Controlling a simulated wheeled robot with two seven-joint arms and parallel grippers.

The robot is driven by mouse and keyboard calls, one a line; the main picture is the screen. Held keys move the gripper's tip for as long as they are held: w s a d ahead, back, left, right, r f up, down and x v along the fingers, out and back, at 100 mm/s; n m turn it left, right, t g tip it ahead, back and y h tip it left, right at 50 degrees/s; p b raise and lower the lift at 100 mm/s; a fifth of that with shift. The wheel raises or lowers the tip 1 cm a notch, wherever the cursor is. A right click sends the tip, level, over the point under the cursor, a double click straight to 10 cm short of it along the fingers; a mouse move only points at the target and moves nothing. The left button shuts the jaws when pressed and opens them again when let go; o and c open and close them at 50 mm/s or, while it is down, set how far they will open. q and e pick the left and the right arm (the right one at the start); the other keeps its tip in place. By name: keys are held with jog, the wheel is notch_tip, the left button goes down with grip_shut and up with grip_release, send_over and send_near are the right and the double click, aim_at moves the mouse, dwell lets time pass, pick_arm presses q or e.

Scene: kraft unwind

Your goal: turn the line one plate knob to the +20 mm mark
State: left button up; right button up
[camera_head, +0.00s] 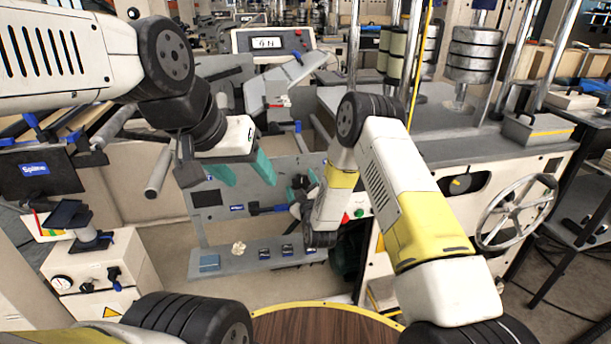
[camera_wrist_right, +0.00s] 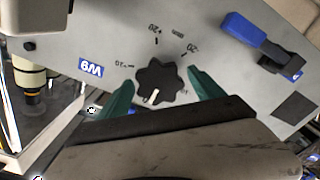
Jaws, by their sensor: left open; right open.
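The black lobed knob (camera_wrist_right: 164,76) sits on a grey panel (camera_wrist_right: 70,45) in the right wrist view. Its pale pointer line points to the lower left in that picture. My right gripper (camera_wrist_right: 162,80) is open, with one teal finger on each side of the knob; contact cannot be told. In the head view the knob is largely hidden by my right wrist. My left gripper (camera_head: 244,173) is open and empty in front of the panel, left of the knob.
A blue-handled lever (camera_head: 266,209) is on the panel left of the knob. A ledge with small blocks (camera_head: 264,253) runs below. A handwheel (camera_head: 516,212) stands at the right, and a white box with a gauge (camera_head: 95,270) at the lower left. A round wooden top (camera_head: 325,328) is in front.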

jog(key=shift+w, duration=0.1)
jog(key=c, duration=1.4)
jog(key=shift+m, duration=0.3)
